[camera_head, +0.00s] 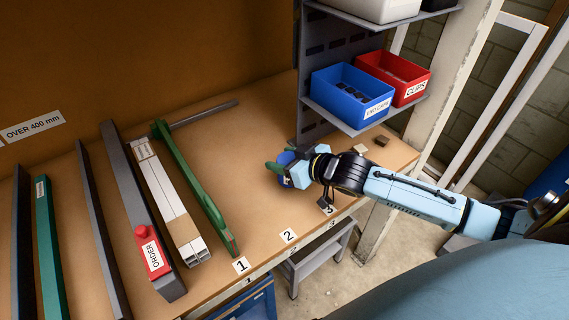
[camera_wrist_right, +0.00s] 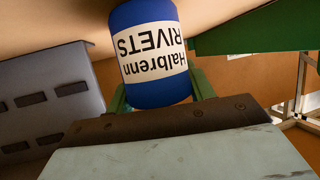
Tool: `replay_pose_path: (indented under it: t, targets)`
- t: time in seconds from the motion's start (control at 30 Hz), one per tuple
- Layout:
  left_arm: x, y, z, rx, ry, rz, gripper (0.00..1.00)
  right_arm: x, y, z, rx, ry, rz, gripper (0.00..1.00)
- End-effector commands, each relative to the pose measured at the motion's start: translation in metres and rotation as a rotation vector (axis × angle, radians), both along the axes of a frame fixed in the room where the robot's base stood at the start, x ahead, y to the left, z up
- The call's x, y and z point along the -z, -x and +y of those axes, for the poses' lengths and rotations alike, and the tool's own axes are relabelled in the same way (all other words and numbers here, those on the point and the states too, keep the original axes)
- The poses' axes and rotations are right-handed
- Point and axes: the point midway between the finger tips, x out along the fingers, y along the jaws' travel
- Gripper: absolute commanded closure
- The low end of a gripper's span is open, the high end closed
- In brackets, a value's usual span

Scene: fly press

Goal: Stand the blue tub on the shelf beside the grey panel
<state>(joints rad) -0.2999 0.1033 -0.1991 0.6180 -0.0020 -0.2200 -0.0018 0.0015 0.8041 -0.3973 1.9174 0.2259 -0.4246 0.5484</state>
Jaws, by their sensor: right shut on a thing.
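The blue tub (camera_head: 286,158), with a white label reading "Halbrenn RIVETS", is in my right gripper (camera_head: 281,171). In the right wrist view the tub (camera_wrist_right: 158,93) sits between the green fingers, which are shut on it; its label reads upside down there. The wooden shelf (camera_head: 255,122) lies under it; I cannot tell whether the tub touches the wood. The grey panel (camera_head: 313,125) with slots stands upright just behind the tub, and shows at the left of the right wrist view (camera_wrist_right: 45,105). My left gripper is not in view.
Two small blocks (camera_head: 381,141) lie right of the gripper. Long profiles, a green one (camera_head: 195,180) nearest, fill the left. Wood between the green profile and the gripper is clear.

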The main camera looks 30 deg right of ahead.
Motion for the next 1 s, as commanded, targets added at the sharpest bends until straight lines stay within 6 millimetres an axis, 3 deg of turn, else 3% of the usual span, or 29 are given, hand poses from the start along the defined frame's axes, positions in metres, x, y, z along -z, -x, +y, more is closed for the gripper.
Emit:
replay_pose_path:
  t: [0.1,0.43,0.47,0.6,1.0]
  targets:
    - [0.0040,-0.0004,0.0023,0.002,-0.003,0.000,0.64,0.0114,-0.0003,0.0001,0.000,0.000,-0.003,0.82]
    - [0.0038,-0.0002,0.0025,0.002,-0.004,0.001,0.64,0.0131,-0.0004,0.0000,0.000,-0.001,-0.003,0.82]
    - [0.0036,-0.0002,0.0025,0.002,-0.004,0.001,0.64,0.0138,0.0001,-0.0001,0.000,0.000,0.000,0.43]
    - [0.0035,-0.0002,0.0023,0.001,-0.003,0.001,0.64,0.0138,0.0002,0.0000,0.000,0.000,0.000,0.25]
    - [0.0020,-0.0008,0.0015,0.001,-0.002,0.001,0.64,0.0099,0.0044,-0.0011,0.000,0.001,0.002,0.25]
